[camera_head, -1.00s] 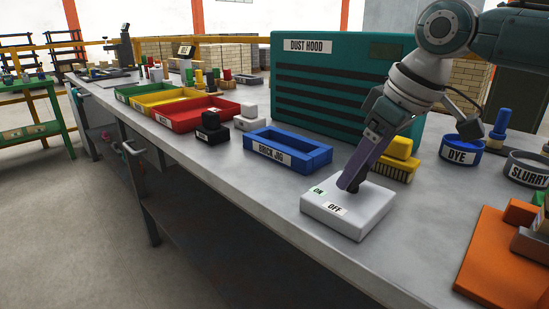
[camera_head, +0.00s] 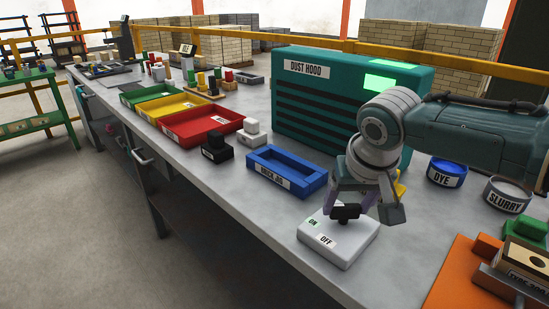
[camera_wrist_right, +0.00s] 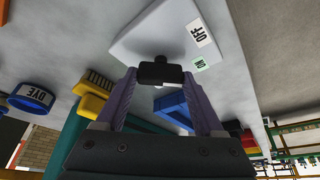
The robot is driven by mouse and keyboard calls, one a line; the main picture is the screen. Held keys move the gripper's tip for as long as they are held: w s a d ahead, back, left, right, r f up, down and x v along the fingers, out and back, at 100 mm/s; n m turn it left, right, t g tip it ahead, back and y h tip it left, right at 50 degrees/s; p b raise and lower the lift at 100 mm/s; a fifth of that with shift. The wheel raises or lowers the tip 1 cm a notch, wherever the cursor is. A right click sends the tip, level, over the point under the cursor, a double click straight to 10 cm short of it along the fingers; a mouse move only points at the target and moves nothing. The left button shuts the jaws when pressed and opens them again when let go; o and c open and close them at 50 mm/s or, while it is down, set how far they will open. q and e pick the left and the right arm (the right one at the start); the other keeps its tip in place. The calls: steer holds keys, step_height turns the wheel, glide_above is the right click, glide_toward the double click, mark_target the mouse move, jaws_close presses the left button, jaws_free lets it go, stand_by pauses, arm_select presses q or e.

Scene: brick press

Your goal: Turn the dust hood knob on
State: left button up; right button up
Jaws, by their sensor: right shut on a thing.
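The white switch box (camera_head: 340,247) stands at the table's front edge, with an ON label (camera_head: 313,222) and an OFF label (camera_head: 326,240). Its black knob (camera_head: 346,212) is on top, with one end towards the ON label. My right gripper (camera_wrist_right: 160,76) is shut on the knob, one purple finger at each end of the black bar in the right wrist view. The teal dust hood (camera_head: 290,110) stands behind, with a bright green lit panel (camera_head: 385,83) on its front. My left gripper is in neither view.
A blue brick jig (camera_head: 286,172) lies left of the box, with red, yellow and green trays beyond it. A blue dye pot (camera_head: 446,172), a slurry pot (camera_head: 507,194) and an orange board (camera_head: 460,280) are to the right. A yellow brush is partly hidden behind my gripper.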

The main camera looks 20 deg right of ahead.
steer(key=shift+a+m+g+h+p, duration=0.15)
steer(key=shift+m+g+h+p, duration=0.25)
steer(key=shift+m, duration=1.2)
steer(key=o, duration=1.4)
steer(key=p+v, duration=0.4)
steer(key=v, duration=0.6)
steer(key=shift+a, duration=0.1)
